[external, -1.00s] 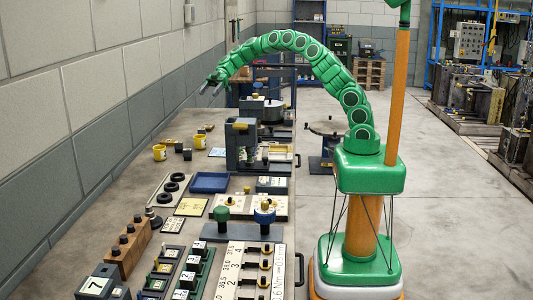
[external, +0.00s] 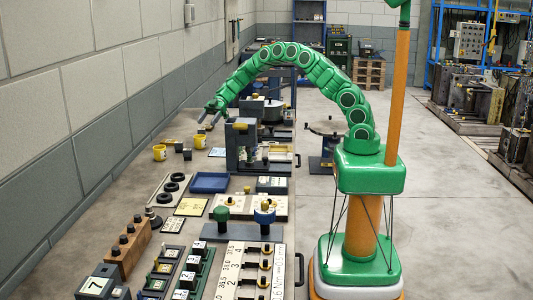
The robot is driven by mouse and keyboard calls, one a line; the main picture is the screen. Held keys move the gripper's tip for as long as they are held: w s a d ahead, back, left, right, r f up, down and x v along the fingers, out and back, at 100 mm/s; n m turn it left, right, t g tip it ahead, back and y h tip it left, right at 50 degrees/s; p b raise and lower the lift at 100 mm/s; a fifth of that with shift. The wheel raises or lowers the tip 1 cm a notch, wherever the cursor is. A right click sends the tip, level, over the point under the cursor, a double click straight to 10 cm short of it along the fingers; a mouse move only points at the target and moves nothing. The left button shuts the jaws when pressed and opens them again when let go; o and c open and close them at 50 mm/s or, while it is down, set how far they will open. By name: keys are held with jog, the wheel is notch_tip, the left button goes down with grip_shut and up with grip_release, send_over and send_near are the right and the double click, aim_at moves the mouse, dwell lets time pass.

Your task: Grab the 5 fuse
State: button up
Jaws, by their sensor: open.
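I cannot make out a piece marked 5 at this size. Small numbered blocks with white labels (external: 187,278) stand in a dark holder at the front of the bench, and the labels I can read are low numbers. A row of pieces with yellow parts (external: 159,283) sits just left of them. My gripper (external: 207,120) is open, with its two dark fingers pointing down over the far left part of the bench, close to the yellow cups. I see nothing between the fingers. It is far from the numbered blocks.
Yellow cups (external: 159,153) stand near the wall. A dark upright fixture (external: 241,145) stands to the right of my gripper. A blue tray (external: 209,183), black rings (external: 172,187), a wooden block with black knobs (external: 128,247) and a block marked 7 (external: 95,286) lie nearer.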

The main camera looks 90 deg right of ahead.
jog(key=x, duration=0.3)
jog(key=shift+w+f, duration=0.1)
jog(key=shift+f, duration=0.2)
jog(key=shift+w+a+f, duration=0.25)
jog(key=shift+a+f, duration=0.05)
jog(key=shift+a, duration=0.3)
jog(key=c, duration=1.1)
